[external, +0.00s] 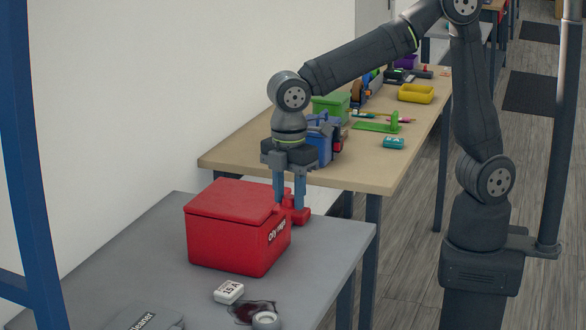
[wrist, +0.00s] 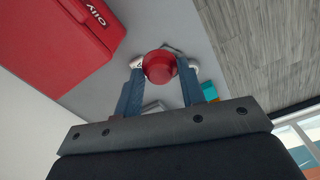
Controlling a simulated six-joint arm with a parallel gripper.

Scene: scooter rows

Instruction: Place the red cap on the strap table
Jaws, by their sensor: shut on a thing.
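The red cap (wrist: 158,67) is round and sits between the two blue fingertips of my gripper (wrist: 163,68) in the wrist view. In the external view my gripper (external: 290,207) points down behind the right side of a red box, shut on the cap. A red shape (external: 298,213) shows at the fingertips there, partly hidden by the box. I cannot tell whether it touches the surface below. Two tables show: a grey one (external: 150,230) in front and a wooden one (external: 235,160) behind. I cannot tell which is the strap table.
The lidded red box (external: 225,230) stands on the grey table, close to my gripper. A white block (external: 229,291), a dark patch and a grey round item (external: 265,320) lie in front.

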